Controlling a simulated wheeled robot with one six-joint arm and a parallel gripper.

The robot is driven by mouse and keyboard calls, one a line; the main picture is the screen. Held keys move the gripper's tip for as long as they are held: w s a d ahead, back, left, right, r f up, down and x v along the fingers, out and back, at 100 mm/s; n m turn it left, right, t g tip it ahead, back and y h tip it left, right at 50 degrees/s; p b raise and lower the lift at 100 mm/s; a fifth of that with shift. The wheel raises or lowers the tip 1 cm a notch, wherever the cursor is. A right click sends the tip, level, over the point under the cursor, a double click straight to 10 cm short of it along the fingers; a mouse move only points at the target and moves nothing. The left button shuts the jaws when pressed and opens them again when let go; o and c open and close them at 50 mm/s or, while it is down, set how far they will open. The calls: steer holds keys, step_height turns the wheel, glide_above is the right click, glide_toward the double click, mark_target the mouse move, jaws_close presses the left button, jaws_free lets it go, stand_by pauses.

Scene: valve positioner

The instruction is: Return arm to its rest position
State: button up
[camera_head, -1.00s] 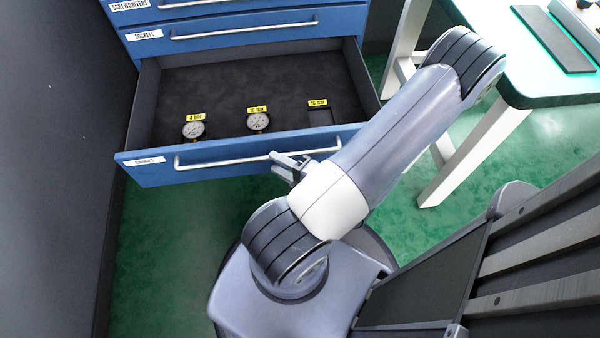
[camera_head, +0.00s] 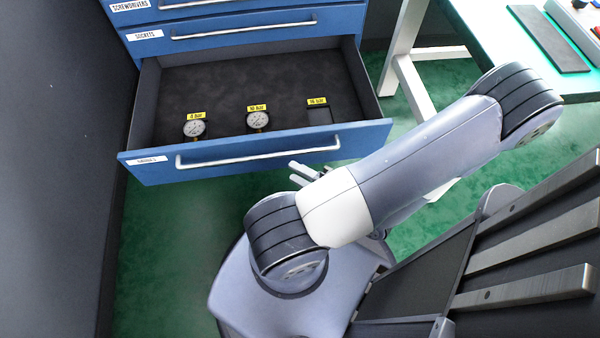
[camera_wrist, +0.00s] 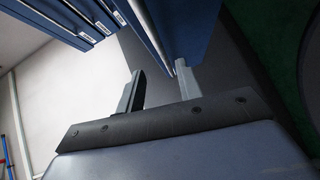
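My gripper (camera_head: 302,172) shows in the head view just in front of the open drawer's front panel, partly hidden behind my arm. In the wrist view my gripper (camera_wrist: 160,88) has its two fingers spread apart with nothing between them. My arm is folded over my base, its elbow out to the right. The open gauge drawer (camera_head: 255,152) holds two round gauges, one under the 4 bar label (camera_head: 194,129) and one at the middle label (camera_head: 257,121). The slot under the right-hand label (camera_head: 319,116) is empty.
The blue cabinet's upper drawers (camera_head: 245,32) are shut. A workbench with a green top (camera_head: 520,58) and white legs stands at the right, close to my elbow. A dark wall (camera_head: 50,150) is on the left. Green floor (camera_head: 170,240) is clear in front of the drawer.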

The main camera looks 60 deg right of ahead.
mark_target(266, 155)
stand_by(0.4)
steer(key=shift+w+d+f+b, duration=0.1)
steer(key=shift+w+f+b, duration=0.3)
steer(key=shift+w, duration=1.3)
steer(key=shift+w+d+f+b, duration=0.15)
steer(key=shift+w+b, duration=0.45)
steer(key=shift+w, duration=1.15)
steer(key=shift+w+d+f+b, duration=0.15)
steer(key=shift+w+b, duration=0.35)
steer(key=shift+w, duration=1.2)
steer(key=shift+a+r, duration=0.1)
